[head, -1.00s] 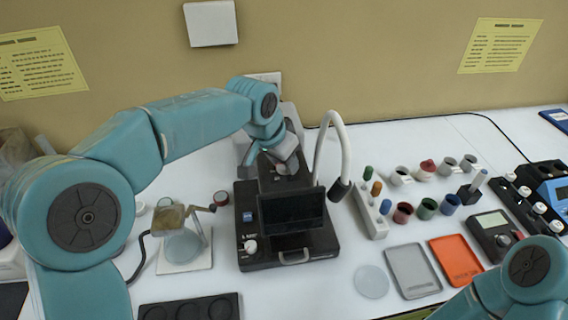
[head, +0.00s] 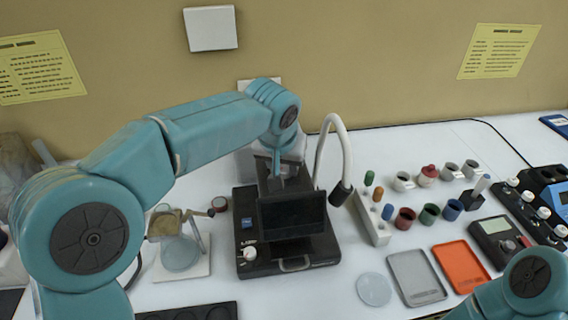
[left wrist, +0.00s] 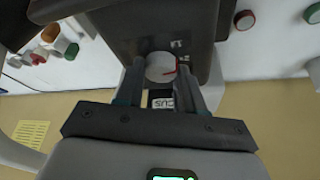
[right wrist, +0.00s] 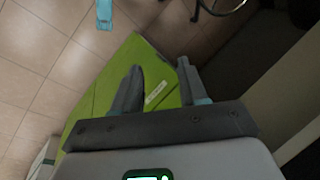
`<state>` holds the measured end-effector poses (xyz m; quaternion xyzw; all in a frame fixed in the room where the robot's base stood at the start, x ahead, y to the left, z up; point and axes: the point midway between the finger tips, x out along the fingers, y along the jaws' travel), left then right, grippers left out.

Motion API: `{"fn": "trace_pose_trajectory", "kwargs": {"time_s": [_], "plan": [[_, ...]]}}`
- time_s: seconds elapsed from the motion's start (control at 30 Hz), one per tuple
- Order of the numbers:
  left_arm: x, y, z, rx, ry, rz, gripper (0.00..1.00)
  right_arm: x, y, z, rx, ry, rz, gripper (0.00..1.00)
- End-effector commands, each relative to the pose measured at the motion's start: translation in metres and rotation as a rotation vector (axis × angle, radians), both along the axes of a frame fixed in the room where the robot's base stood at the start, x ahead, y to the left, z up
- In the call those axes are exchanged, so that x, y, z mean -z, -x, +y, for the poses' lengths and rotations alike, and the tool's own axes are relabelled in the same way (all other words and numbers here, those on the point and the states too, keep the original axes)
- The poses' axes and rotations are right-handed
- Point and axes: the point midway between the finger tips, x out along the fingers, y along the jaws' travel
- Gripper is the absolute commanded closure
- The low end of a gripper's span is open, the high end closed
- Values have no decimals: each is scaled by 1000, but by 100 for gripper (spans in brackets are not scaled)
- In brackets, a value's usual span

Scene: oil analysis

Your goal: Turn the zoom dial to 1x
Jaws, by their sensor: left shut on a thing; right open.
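The zoom dial (left wrist: 160,67) is a pale round knob with a red mark on the dark microscope body, seen in the left wrist view. My left gripper (left wrist: 161,75) is shut on it, one finger on each side. Small white lettering shows beside the knob; which value the red mark points at is too small to tell. In the head view the microscope (head: 290,262) stands on the white table, and my left gripper (head: 279,182) is behind its dark screen (head: 291,212), so the dial is hidden there. My right gripper (right wrist: 155,88) is open and empty, away from the microscope.
A white gooseneck lamp (head: 346,150) curves up just right of my left gripper. A glass funnel stand (head: 181,250) is at the left. A rack (head: 372,220), several cups, a grey tray (head: 416,275) and an orange tray (head: 461,266) stand to the right.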

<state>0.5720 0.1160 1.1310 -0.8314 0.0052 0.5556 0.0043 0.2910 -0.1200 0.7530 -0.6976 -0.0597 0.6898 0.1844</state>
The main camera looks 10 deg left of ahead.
Motion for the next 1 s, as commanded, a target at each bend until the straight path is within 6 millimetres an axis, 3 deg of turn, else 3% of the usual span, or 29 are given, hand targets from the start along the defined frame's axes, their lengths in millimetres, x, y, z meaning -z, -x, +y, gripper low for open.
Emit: {"fn": "trace_pose_trajectory", "kwargs": {"time_s": [0.8, 0.83, 0.87, 0.9, 1.0], "plan": [[2, 1, 0, 0, 0, 8, 93, 0, 0, 0, 0, 0, 0, 57], [2, 1, 0, 0, 0, 8, 56, 0, 0, 0, 0, 0, 0, 57], [2, 1, 0, 0, 0, 8, 46, 0, 0, 0, 0, 0, 0, 57], [2, 1, 0, 0, 0, 7, 39, 0, 0, 0, 0, 0, 0, 57], [1, 1, 0, 0, 1, 5, 39, 0, 0, 0, 0, 0, 0, 57]]}}
